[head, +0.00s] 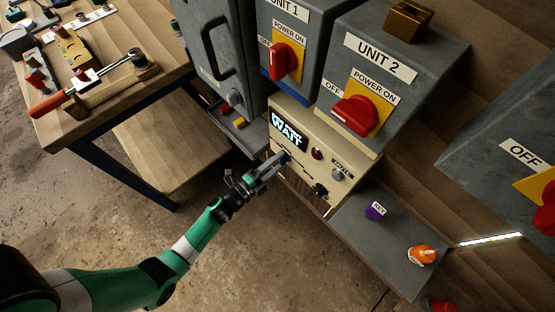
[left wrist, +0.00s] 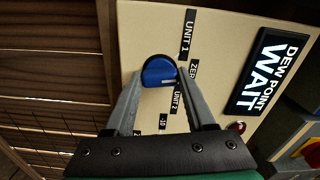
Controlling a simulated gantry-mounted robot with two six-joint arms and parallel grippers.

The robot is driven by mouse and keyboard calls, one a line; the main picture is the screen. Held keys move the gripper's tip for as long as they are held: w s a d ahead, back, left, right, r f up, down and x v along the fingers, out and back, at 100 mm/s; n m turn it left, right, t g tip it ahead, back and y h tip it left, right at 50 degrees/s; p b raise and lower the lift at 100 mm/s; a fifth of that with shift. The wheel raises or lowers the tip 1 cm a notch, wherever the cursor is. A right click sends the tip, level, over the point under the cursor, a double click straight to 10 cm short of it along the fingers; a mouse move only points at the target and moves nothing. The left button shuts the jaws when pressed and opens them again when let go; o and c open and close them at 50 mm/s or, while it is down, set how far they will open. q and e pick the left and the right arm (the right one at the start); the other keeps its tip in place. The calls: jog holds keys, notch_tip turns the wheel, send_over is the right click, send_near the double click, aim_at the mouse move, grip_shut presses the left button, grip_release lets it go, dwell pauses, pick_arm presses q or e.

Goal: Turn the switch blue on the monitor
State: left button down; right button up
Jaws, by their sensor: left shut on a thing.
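The monitor (head: 336,147) is a beige panel with a lit display (head: 287,131), which reads "DEW POINT WAIT" in the left wrist view (left wrist: 268,72). The blue switch (left wrist: 158,72) is a round knob with a white mark, with labels "UNIT 1", "UNIT 2" and a partly hidden "ZER..." beside it. My left gripper (head: 282,160) reaches the panel from the lower left. In the left wrist view its fingers (left wrist: 160,80) are on either side of the blue switch, shut on it. In the head view the fingers mostly hide the switch. My right gripper is not in view.
A red lamp (head: 317,153), a grey knob (head: 337,174) and a black knob (head: 320,190) are on the same panel. Grey unit boxes with red switches (head: 353,116) stand above. A purple key tag (head: 375,211) and an orange object (head: 421,255) lie on the grey shelf (head: 385,240).

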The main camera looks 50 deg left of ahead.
pick_arm(q)
jog(key=shift+n+p, duration=1.2)
jog(key=shift+n, duration=2.7)
jog(key=shift+c, duration=1.2)
grip_release()
